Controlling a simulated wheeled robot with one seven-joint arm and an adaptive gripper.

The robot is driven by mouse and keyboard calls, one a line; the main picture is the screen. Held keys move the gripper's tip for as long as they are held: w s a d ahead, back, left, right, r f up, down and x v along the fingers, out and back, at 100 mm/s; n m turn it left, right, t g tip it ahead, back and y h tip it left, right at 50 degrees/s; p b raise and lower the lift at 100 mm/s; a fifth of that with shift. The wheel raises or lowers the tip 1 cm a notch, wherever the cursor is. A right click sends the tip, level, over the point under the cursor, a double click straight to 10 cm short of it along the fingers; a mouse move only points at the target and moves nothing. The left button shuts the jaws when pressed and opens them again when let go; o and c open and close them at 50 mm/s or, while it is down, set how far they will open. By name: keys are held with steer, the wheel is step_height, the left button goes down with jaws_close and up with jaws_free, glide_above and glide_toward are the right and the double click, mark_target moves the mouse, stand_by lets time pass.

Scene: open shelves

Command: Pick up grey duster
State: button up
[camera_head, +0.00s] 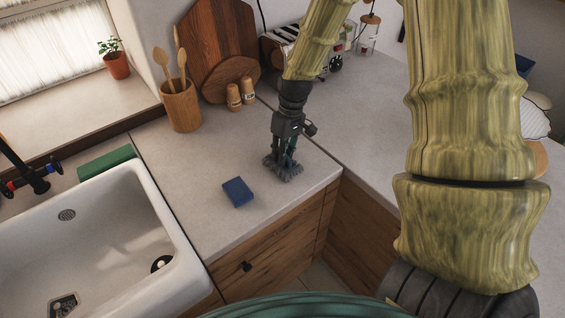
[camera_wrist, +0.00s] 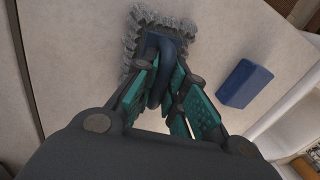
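The grey duster (camera_wrist: 157,22) has a shaggy grey head and a blue handle. In the head view the duster (camera_head: 283,170) is at the counter, directly below my gripper (camera_head: 287,155); I cannot tell whether it is slightly raised. In the wrist view the teal fingers of my gripper (camera_wrist: 166,72) come close together on both sides of the blue handle and appear shut on it. The fingers hide part of the handle.
A blue sponge (camera_head: 238,192) lies on the counter (camera_head: 210,165) to the left of the duster. The white sink (camera_head: 150,215) is further left. A wooden utensil pot (camera_head: 181,106), small shakers (camera_head: 234,97) and cutting boards (camera_head: 215,40) stand behind. The counter's front edge is close.

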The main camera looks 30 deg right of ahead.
jaws_close()
steer(key=shift+r, duration=0.1)
steer(key=shift+r+b, duration=0.45)
steer(key=shift+r, duration=0.1)
steer(key=shift+r+b, duration=0.4)
steer(key=shift+r, duration=0.55)
steer(key=s+a+r+b, duration=0.1)
steer(key=s+b, duration=0.2)
steer(key=s, duration=1.3)
steer(key=shift+a+r+b, duration=0.35)
steer(key=shift+a+r, duration=0.05)
steer(key=shift+o, duration=0.2)
jaws_free()
jaws_close()
steer(key=shift+f, duration=0.1)
